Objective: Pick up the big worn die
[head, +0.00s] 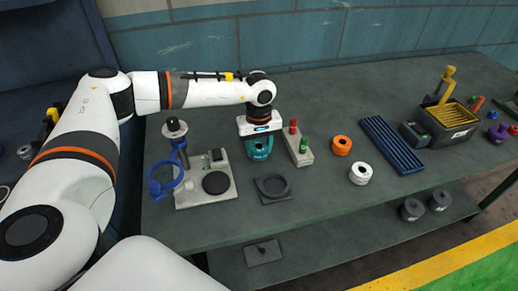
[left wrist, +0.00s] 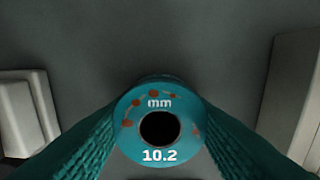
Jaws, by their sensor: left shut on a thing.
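The die (left wrist: 160,98) is a round teal ring with a dark centre hole. It carries the white marking "mm 10.2" and several rust-brown spots along its upper left and right. My left gripper (head: 259,153) is shut on it, with a ribbed teal finger on each side in the left wrist view. In the head view this gripper points down over the bench, between the grey stand and the peg block. The fingers mostly hide the die there, and I cannot tell whether it touches the bench. My right gripper is not in view.
A grey stand (head: 222,192) with a blue-ringed magnifier (head: 166,180) is left of the gripper. A dark square holder (head: 264,196) lies in front, and a block with red and green pegs (head: 300,150) is close right. Orange (head: 342,140) and white (head: 360,181) rings and a blue ribbed tray (head: 391,144) lie farther right.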

